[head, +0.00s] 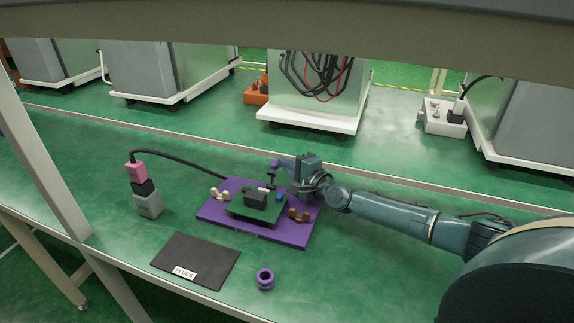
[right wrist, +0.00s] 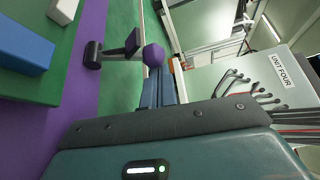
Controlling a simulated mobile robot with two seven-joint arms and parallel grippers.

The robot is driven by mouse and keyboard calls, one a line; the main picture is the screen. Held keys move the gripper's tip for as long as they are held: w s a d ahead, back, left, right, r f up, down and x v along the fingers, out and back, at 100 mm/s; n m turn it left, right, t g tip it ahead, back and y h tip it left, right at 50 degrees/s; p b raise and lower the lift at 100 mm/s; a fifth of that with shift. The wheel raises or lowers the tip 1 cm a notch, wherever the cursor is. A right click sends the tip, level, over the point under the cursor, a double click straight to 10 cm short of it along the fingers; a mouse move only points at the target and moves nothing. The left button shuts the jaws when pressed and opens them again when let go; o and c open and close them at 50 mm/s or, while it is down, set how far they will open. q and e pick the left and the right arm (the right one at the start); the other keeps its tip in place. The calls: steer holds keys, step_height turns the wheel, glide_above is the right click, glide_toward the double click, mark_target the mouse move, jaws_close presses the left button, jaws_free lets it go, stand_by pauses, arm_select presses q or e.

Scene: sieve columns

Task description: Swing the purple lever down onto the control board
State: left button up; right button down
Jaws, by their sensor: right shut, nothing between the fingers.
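The purple lever's round knob (head: 275,164) stands above the far edge of the purple base plate (head: 222,214), and its black stem appears raised. The green control board (head: 240,211) lies on the plate in front of it. In the right wrist view the purple knob (right wrist: 154,56) sits on the black stem beside the plate (right wrist: 85,85). My right gripper (head: 286,164) is shut and empty, with its fingers (right wrist: 162,82) right at the knob. I cannot tell whether they touch it. My left gripper is not in view.
A white wing-shaped piece (head: 220,194) and a brown one (head: 299,215) sit on the plate. A grey block with a pink plug (head: 137,172) and cable stands left. A black PLUGS mat (head: 195,262) and a purple ring (head: 265,278) lie in front. The green table is clear between them.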

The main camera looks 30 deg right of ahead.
steer(key=shift+s+a+n+t+b, duration=0.4)
steer(key=shift+n+b, duration=0.1)
steer(key=shift+n, duration=0.3)
steer(key=shift+s+a+r+n, duration=0.2)
steer(key=shift+r+n, duration=0.1)
steer(key=shift+r, duration=0.1)
steer(key=shift+s+a+r+p, duration=0.15)
steer(key=shift+r+p, duration=0.1)
steer(key=shift+p, duration=0.45)
steer(key=shift+f, duration=0.1)
steer(key=shift+s, duration=0.5)
steer(key=v, duration=0.3)
steer(key=p+v, duration=0.1)
steer(key=v, duration=0.7)
steer(key=shift+s+f, duration=0.15)
steer(key=shift+f, duration=0.1)
steer(key=shift+s, duration=0.4)
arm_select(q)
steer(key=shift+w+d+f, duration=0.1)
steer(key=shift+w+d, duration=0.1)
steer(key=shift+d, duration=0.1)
